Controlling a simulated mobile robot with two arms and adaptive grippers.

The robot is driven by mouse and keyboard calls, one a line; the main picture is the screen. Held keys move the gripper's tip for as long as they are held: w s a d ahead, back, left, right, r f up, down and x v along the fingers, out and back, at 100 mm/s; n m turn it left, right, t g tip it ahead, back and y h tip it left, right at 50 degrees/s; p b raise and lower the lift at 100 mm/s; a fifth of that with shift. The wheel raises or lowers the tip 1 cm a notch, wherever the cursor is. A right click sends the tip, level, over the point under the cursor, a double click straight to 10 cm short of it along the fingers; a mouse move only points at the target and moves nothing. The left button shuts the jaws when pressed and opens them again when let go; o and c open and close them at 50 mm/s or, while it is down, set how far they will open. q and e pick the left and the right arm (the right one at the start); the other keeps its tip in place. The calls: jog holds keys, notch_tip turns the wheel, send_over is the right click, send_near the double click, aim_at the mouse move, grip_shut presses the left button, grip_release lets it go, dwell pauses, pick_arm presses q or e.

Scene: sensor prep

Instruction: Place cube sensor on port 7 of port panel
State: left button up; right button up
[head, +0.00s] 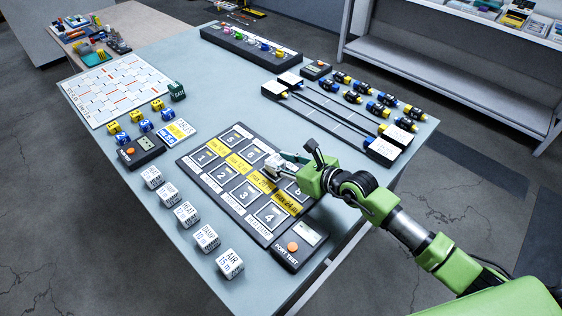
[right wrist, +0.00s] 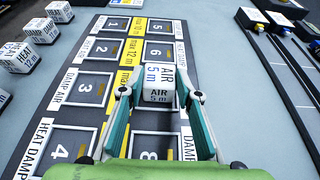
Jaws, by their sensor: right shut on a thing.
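The port panel (head: 233,185) is a dark board with numbered square ports, white labels and yellow strips, lying on the table. My right gripper (right wrist: 160,95) is shut on a white cube sensor (right wrist: 158,82) marked AIR 5 m. In the head view the gripper (head: 284,160) and cube (head: 272,164) are over the panel's far column. The right wrist view shows port 6 (right wrist: 155,52) beyond the cube and port 8 (right wrist: 150,150) nearer. Port 7, between them, is hidden by the cube. I cannot tell whether the cube touches the panel. My left gripper is not in view.
Several white labelled cubes (head: 207,237) stand in a row along the near left edge.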

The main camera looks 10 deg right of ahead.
jog(key=shift+f, duration=0.2)
jog(key=o, duration=1.2)
jog(key=shift+r, duration=0.2)
jog(key=v, duration=1.2)
jog(key=shift+f+b, duration=0.1)
jog(key=shift+b, duration=0.25)
